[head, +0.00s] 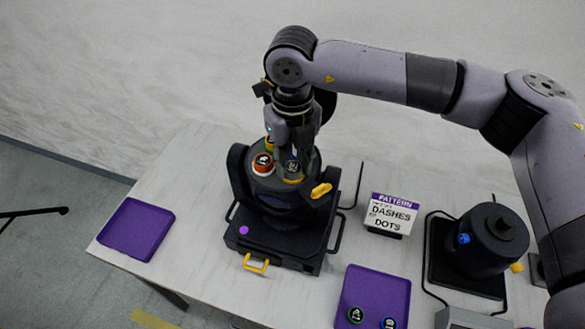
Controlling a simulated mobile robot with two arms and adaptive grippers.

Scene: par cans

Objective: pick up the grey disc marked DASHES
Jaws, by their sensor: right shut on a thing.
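A black par can (285,212) stands on the table with its round face up. On that face are a red-and-white disc (263,164) and a small grey-blue disc (292,167). My right gripper (291,160) reaches down over the face and is shut on the grey-blue disc. The marking on that disc is too small to read. I cannot tell whether it is lifted off the face. A yellow-rimmed part shows just below it. My left gripper is not in view.
A sign (390,215) reads PATTERN, DASHES, DOTS. A second par can (485,240) stands at the right. An empty purple tray (137,229) lies at the left; another purple tray (377,285) at the front holds discs. Clear table lies between the left tray and the can.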

